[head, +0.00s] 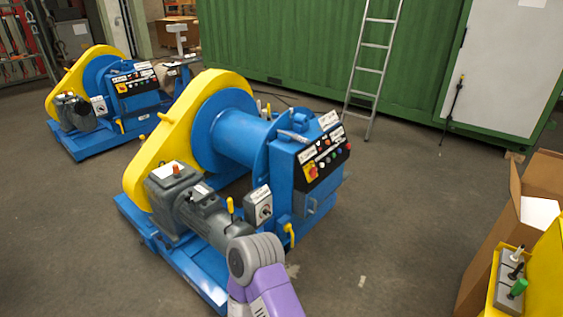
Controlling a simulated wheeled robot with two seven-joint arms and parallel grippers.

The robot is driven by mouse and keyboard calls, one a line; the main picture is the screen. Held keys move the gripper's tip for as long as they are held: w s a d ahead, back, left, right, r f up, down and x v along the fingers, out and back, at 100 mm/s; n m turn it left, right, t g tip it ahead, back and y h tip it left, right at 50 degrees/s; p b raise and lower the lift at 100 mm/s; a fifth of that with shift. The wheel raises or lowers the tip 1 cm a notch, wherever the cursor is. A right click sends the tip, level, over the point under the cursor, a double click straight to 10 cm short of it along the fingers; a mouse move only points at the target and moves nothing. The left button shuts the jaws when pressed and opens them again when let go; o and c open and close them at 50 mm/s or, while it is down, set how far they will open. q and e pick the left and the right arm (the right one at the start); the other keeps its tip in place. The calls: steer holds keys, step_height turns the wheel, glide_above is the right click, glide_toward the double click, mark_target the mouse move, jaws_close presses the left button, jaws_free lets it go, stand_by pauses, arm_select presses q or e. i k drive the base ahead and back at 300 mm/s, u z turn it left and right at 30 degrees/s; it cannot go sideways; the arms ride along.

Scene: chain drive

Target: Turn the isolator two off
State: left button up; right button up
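Two blue winch machines with yellow chain guards stand on the floor. The near machine (232,140) has a white box with a dark rotary switch (258,206) low on its side, and a red-and-yellow rotary switch (312,171) on its black control panel. The far machine (110,85) has a similar white switch box (98,105) and a panel with a red-and-yellow switch (121,88). The labels are too small to read, so I cannot tell which switch is isolator two. A purple and grey arm link of mine shows at the bottom centre. Neither gripper is in view.
A cardboard box (505,240) and a yellow case with a grey switch strip (510,278) stand at the right. A ladder (372,65) leans on the green container (300,45) behind. The grey floor right of the near machine is clear.

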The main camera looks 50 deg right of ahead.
mark_target(312, 171)
steer(key=z, duration=2)
steer(key=i, duration=0.9)
steer(key=u, duration=0.55)
steer(key=i, duration=1.45)
steer(key=u, duration=0.65)
